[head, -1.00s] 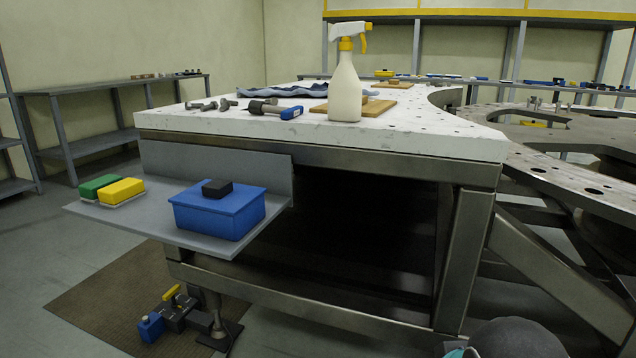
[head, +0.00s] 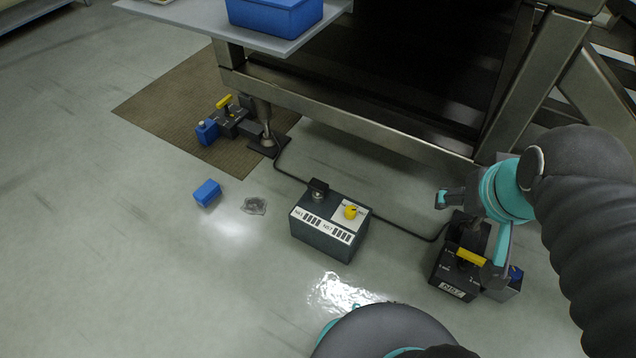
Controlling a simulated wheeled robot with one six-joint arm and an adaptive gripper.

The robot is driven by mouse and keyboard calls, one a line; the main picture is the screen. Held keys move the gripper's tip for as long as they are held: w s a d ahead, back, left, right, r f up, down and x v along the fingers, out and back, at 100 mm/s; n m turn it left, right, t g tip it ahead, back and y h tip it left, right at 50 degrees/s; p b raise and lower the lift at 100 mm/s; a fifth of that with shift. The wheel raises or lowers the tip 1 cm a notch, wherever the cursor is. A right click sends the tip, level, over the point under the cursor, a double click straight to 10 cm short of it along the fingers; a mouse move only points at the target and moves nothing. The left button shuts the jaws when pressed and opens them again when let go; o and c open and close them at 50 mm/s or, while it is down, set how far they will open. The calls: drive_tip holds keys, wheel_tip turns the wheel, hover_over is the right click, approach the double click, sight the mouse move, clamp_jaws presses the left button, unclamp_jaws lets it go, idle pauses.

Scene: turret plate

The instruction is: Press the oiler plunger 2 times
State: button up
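I cannot tell for sure which part is the oiler plunger. A dark box (head: 328,235) with a white label panel stands on the floor in the middle of the head view. It carries a black-capped post (head: 318,188) and a yellow knob (head: 351,212). A second dark box (head: 452,283) with a yellow bar (head: 471,257) stands to the right, partly hidden by my gripper. My gripper (head: 466,238) is open, with its fingers apart over this second box. I cannot tell whether it touches it.
A black cable (head: 400,228) runs along the floor between the boxes. A wet puddle (head: 340,292) lies in front. A blue block (head: 207,193) and a grey patch (head: 254,205) are at left. A yellow-levered unit (head: 228,119) sits by the table foot.

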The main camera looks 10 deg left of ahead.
clamp_jaws()
idle(1.4)
